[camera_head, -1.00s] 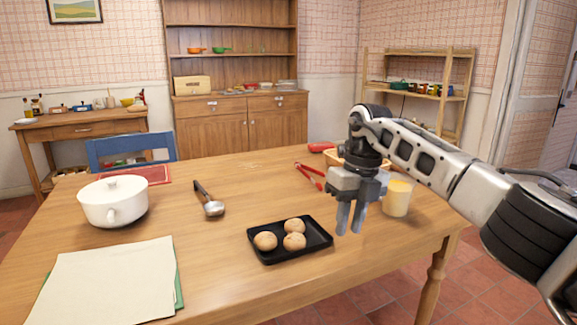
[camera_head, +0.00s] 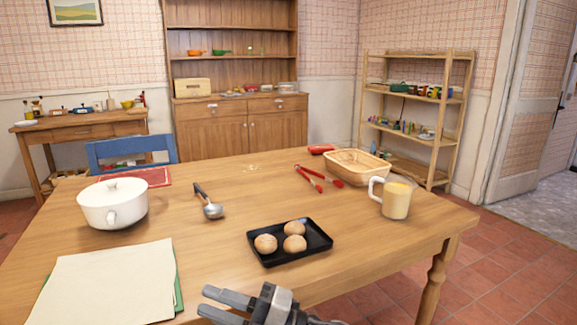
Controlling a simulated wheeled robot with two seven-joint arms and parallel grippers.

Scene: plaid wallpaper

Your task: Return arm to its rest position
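My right gripper (camera_head: 222,305) shows at the bottom edge of the head view, in front of the table's near edge and below the black tray. Its two grey fingers point left with a gap between them, and nothing is seen between them. The rest of the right arm is mostly out of the picture. My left gripper is not in view.
The wooden table (camera_head: 345,235) bears a black tray (camera_head: 266,262) with three buns (camera_head: 294,243), a white pot (camera_head: 113,205), a ladle (camera_head: 208,202), papers (camera_head: 110,285), red tongs (camera_head: 310,177), a basket (camera_head: 357,167) and a glass mug (camera_head: 396,200).

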